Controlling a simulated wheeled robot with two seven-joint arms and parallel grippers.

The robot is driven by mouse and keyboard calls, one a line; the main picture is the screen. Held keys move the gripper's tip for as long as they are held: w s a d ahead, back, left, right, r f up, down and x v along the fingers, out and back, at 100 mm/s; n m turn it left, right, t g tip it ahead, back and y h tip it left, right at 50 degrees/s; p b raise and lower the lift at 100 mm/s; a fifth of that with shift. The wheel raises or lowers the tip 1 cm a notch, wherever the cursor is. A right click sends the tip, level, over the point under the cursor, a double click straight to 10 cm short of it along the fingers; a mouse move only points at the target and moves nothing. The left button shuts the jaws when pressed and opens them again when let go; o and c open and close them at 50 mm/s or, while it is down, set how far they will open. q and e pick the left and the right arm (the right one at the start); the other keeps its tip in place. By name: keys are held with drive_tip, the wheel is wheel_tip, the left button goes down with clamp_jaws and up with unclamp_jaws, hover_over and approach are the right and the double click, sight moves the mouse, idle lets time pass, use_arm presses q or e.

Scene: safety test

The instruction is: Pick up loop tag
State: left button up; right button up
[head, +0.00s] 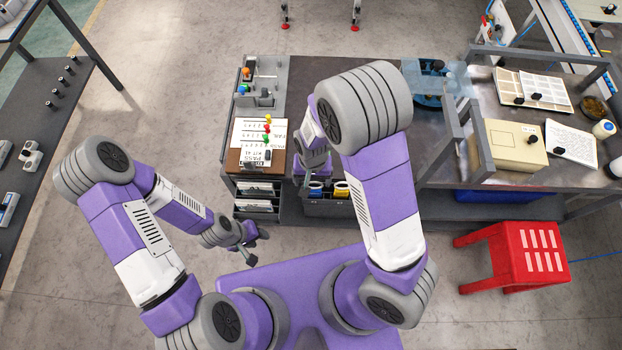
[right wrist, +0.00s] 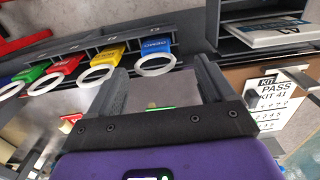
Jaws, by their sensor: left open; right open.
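Several loop tags hang in a row on a dark rack in the right wrist view, each a coloured block with a white ring: a blue tag (right wrist: 155,47), a yellow tag (right wrist: 107,55), a red tag (right wrist: 62,68) and a green tag (right wrist: 32,73). My right gripper (right wrist: 161,68) is open and empty, with the blue tag's ring showing between its fingertips; whether it is around the ring or short of it I cannot tell. My left gripper (head: 254,243) is open, low and away from the bench.
A clipboard (head: 237,158) with a paper sheet and coloured pegs lies on the bench left of the right gripper. Shelves (head: 257,207) hold white trays below it. A red stool (head: 525,251) stands at right.

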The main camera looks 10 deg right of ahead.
sight(314, 189)
drive_tip(key=shift+w, duration=0.15)
drive_tip(key=f+b, duration=0.1)
drive_tip(key=f, duration=0.1)
drive_tip(key=f+b, duration=0.1)
drive_tip(key=f, duration=0.2)
drive_tip(key=f+b, duration=0.1)
drive_tip(key=f, duration=0.1)
drive_tip(key=shift+s+d+f, duration=0.15)
drive_tip(key=shift+s+d, duration=0.15)
drive_tip(key=shift+s, duration=0.05)
drive_tip(key=c, duration=1)
drive_tip(key=shift+r, duration=0.2)
